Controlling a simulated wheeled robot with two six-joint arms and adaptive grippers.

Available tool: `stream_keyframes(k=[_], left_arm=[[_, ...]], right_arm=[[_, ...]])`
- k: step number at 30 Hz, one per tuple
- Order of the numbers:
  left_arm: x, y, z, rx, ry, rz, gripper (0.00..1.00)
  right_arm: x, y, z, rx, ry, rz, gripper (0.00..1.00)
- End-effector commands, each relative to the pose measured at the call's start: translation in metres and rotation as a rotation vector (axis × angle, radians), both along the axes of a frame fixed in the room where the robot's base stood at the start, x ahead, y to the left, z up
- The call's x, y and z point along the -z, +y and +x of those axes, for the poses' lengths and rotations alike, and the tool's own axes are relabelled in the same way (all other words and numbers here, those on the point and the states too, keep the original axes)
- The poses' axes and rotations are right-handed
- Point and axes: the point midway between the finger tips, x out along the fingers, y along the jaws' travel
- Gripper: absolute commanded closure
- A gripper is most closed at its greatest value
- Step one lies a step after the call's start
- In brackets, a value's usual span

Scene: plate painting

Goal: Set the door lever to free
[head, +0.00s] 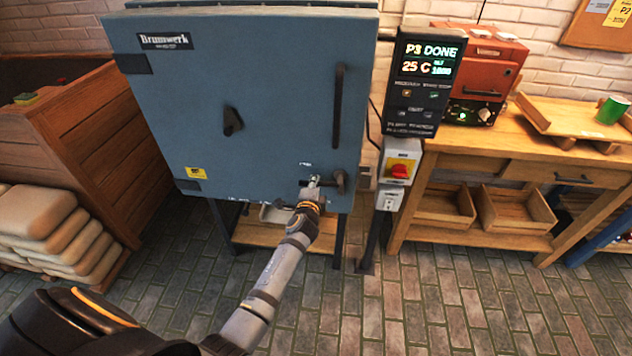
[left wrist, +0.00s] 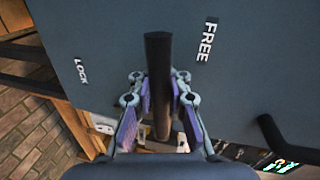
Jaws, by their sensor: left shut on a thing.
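The door lever is a dark round bar (left wrist: 158,65) on the blue kiln door (head: 270,130). In the left wrist view its free end stands up between the white FREE label (left wrist: 207,40) on the right and the white LOCK label (left wrist: 81,71) on the left, somewhat nearer FREE. My left gripper (head: 313,182) is at the door's lower right corner and largely hides the lever in the head view. In the left wrist view the fingers (left wrist: 160,105) are shut on the lever, one on each side. My right gripper is not in view.
A dark upright pull handle (head: 338,106) stands out from the door above the gripper. A dark knob (head: 232,121) sits mid-door. Right of the kiln are a display box (head: 416,80), a red switch (head: 399,171) and a wooden workbench (head: 470,160). Sacks (head: 45,225) lie at left.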

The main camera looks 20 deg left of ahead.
Motion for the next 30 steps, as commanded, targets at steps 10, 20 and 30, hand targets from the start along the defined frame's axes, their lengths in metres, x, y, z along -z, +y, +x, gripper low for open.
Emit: stream_keyframes(k=[10,20,30], left_arm=[[-0.0108,-0.0016,0.0011,0.005,0.020,0.094,1.00],[-0.0115,-0.0016,0.0012,0.005,0.023,0.107,1.00],[-0.0111,-0.0011,0.0009,0.004,0.024,0.106,0.62]], right_arm=[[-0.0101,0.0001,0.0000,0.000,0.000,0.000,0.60],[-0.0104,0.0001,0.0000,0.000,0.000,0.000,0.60],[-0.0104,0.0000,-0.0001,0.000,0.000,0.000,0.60]])
